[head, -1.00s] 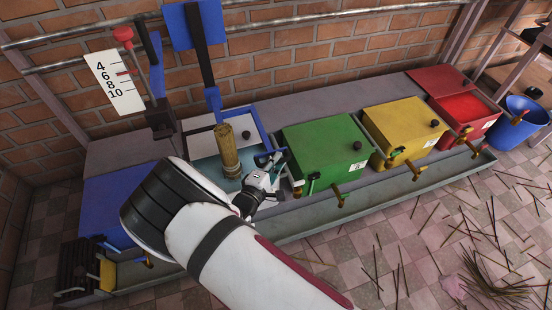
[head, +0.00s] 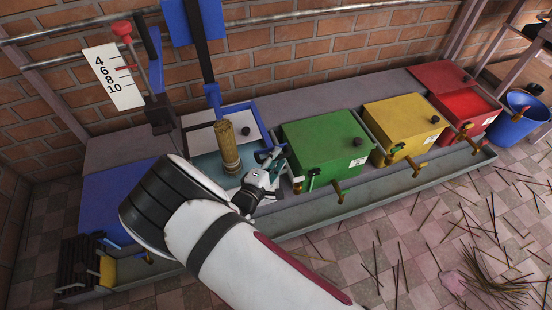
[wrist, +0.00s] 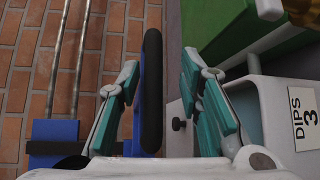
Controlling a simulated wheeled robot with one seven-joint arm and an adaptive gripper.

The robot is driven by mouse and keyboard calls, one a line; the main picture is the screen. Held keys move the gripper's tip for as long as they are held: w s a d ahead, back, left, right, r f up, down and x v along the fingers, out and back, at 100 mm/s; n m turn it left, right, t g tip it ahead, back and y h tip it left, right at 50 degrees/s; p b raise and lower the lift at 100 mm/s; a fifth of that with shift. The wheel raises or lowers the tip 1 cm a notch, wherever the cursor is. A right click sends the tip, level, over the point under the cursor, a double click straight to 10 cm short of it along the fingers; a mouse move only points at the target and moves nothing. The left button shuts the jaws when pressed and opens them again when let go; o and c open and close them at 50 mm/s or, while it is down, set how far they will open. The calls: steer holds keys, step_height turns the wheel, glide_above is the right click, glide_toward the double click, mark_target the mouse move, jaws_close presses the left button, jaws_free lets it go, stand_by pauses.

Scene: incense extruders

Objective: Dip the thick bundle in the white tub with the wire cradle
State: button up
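The thick bundle (head: 227,147) is a tan, tied cylinder standing nearly upright in the open tub (head: 203,168) with white, blue-rimmed parts and pale blue inside. Its lower end and any wire cradle cannot be made out. My gripper (head: 270,166) is at the tub's front right corner, beside a blue and dark handle (head: 268,154). In the wrist view my gripper (wrist: 160,85) has its fingers apart, with a black upright bar (wrist: 151,90) between them and gaps visible on both sides. A pale tub front bears a "DIPS 3" label (wrist: 306,115).
Green (head: 325,145), yellow (head: 402,125) and red (head: 465,108) tubs stand to the right in a trough (head: 400,182). A blue tub (head: 120,200) is at left. A numbered board (head: 113,78) stands behind it.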

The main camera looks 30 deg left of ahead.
steer(key=s, duration=0.7)
steer(key=shift+d+r, duration=0.25)
steer(key=shift+r, duration=0.2)
steer(key=shift+s+a, duration=0.1)
stand_by(3.2)
